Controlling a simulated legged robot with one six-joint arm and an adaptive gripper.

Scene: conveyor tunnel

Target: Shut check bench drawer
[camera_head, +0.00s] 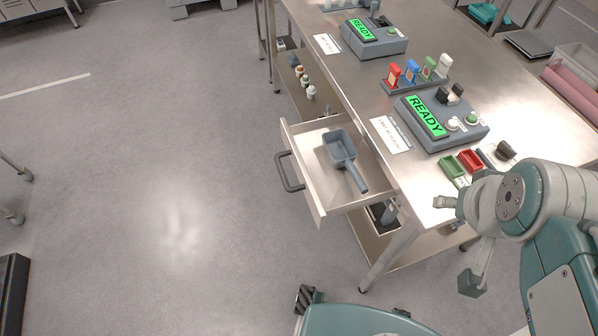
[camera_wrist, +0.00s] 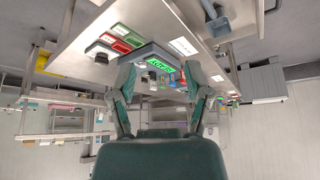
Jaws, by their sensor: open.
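The check bench drawer (camera_head: 318,187) is pulled out from the left side of the metal bench (camera_head: 330,60) in the head view. It has a pale front panel and a dark bar handle (camera_head: 289,172) facing left. A grey-blue scoop (camera_head: 340,147) lies in it, its handle pointing down and right. My gripper (camera_head: 459,242) is at the bench's near right, right of the drawer and well apart from it. Its fingers are spread and empty, also in the wrist view (camera_wrist: 158,75).
A lower shelf (camera_head: 378,240) and a bench leg (camera_head: 387,257) are below the drawer. The floor left of the drawer is clear.

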